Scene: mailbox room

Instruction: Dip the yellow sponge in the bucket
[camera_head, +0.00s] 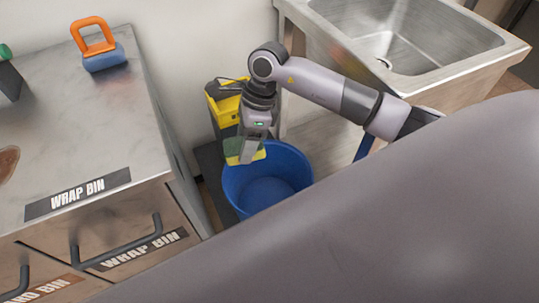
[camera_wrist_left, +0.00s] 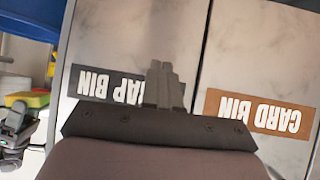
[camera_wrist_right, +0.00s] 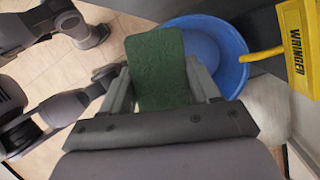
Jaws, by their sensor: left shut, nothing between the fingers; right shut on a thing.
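The yellow sponge, with a green face, is in my right gripper (camera_head: 248,150). Its yellow edge (camera_head: 259,155) shows in the head view, and its green face (camera_wrist_right: 158,68) fills the space between the fingers in the right wrist view. The blue bucket (camera_head: 268,190) stands on the floor; the sponge is at its back-left rim in the head view, and I cannot tell its height over the rim. The bucket also shows behind the sponge in the right wrist view (camera_wrist_right: 228,60). My left gripper (camera_wrist_left: 164,85) is shut and empty, facing the labelled metal bins.
A yellow wringer (camera_head: 224,103) stands behind the bucket. A metal cabinet (camera_head: 110,150) with an orange-handled blue tool (camera_head: 105,60) on top is to the left. A metal sink (camera_head: 400,45) is at the back right. My grey arm link crosses the foreground.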

